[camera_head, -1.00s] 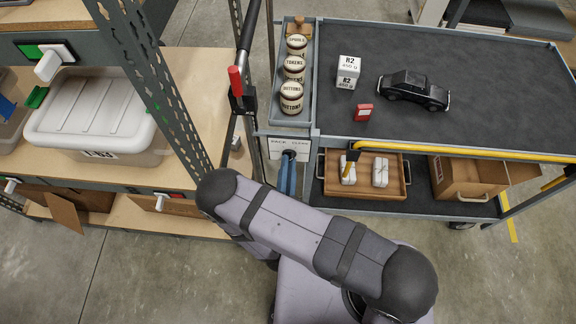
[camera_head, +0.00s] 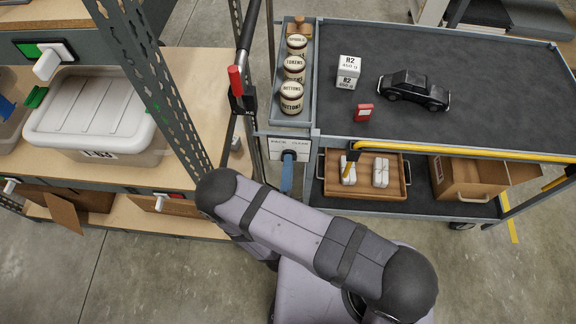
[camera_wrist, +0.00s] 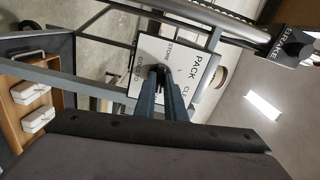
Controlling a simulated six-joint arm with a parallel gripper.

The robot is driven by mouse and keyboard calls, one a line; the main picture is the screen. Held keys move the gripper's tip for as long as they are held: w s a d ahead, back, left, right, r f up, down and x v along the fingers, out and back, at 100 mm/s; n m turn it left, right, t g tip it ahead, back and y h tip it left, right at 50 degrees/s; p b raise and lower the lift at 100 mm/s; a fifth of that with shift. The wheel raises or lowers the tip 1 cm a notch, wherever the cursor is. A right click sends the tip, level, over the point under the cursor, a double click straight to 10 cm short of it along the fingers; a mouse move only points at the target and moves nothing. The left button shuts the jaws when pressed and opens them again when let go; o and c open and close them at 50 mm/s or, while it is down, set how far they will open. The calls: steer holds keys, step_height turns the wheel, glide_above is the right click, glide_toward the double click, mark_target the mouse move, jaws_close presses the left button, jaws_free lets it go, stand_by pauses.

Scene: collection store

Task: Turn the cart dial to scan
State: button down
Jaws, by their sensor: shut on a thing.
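The cart dial sits on a white label panel (camera_head: 289,143) at the cart's left end, below the jar tray. In the wrist view the panel (camera_wrist: 180,50) shows the words PACK and part of CLEAN, with smaller lettering I cannot read surely. My gripper (camera_wrist: 160,72) reaches the panel's middle, its two dark blue fingers close together and shut on the dial. The fingers cover most of the dial, so its pointer and setting cannot be read. In the head view my gripper (camera_head: 288,160) is a small blue shape against the panel, partly behind my arm.
A yellow rail (camera_head: 460,151) crosses the front. A brake lever (camera_head: 237,82) and shelving post (camera_head: 150,70) stand left.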

steer(key=shift+m, duration=0.5)
steer(key=c, duration=1.8)
jaws_free()
steer(key=shift+s+b, duration=0.85)
steer(key=shift+s, duration=2.8)
